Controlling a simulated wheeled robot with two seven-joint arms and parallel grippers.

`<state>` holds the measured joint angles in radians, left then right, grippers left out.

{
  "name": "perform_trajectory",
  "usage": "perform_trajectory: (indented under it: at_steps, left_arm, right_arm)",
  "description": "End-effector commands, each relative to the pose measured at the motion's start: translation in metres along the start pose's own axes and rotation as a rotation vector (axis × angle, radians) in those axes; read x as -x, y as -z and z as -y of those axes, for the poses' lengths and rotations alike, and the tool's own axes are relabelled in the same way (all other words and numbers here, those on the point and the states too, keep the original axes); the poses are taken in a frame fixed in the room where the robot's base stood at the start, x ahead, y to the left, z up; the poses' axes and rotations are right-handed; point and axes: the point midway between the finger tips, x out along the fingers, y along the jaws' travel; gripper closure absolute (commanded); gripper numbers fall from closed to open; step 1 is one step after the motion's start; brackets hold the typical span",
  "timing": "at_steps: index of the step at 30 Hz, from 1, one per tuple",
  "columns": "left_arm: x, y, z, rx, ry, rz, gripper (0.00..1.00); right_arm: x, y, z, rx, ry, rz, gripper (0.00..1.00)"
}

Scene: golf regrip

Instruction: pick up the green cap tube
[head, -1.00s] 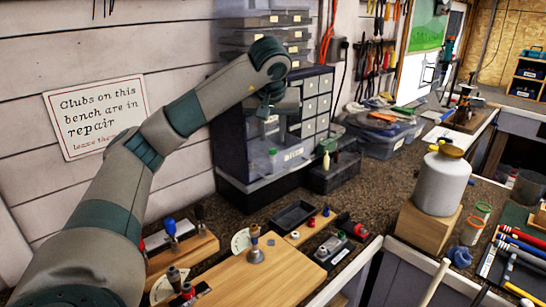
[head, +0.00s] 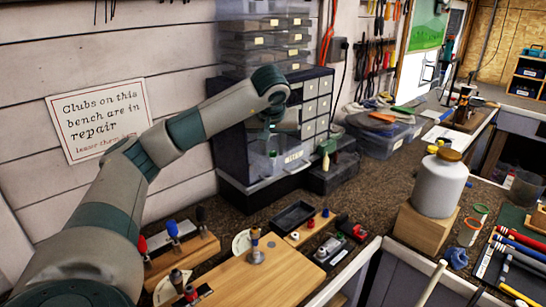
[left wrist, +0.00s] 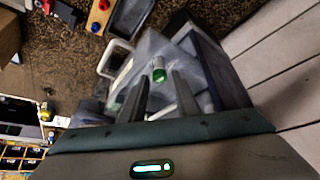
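The green cap tube (left wrist: 159,72) stands in the left wrist view just beyond my left fingertips, between their two lines. My left gripper (head: 271,122) points down in front of the cabinet. Its two fingers (left wrist: 158,92) are spread apart with nothing between them. The fingers look dark and partly blurred in the head view. My right gripper is not in view.
The drawer cabinet stands close behind my left gripper. A black tray (head: 293,216) and a wooden board (head: 232,278) lie in front. A white jug (head: 439,185) stands at the right.

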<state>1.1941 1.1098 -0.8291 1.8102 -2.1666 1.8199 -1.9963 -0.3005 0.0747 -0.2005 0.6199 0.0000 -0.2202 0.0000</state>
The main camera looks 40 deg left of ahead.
Motion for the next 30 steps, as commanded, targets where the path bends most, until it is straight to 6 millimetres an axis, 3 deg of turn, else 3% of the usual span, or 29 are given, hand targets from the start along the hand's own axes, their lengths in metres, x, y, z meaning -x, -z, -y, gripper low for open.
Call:
perform_trajectory:
  at_steps: [3,10,25,28,30]
  left_arm:
    - [-0.01,-0.002,0.0,-0.001,0.002,0.004,0.71]
    - [-0.031,-0.002,0.0,0.001,0.0,0.002,0.71]
    - [-0.033,-0.003,0.0,0.001,0.0,0.001,0.71]
    - [-0.033,-0.003,0.0,0.0,0.0,0.001,0.95]
    - [-0.033,-0.003,0.0,0.001,0.0,0.001,1.0]
  right_arm:
    - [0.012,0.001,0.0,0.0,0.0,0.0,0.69]
    - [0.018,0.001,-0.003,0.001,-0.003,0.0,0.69]
    - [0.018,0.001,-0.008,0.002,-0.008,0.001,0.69]
    - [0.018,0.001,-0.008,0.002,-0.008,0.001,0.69]
    - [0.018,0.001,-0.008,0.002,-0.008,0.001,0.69]
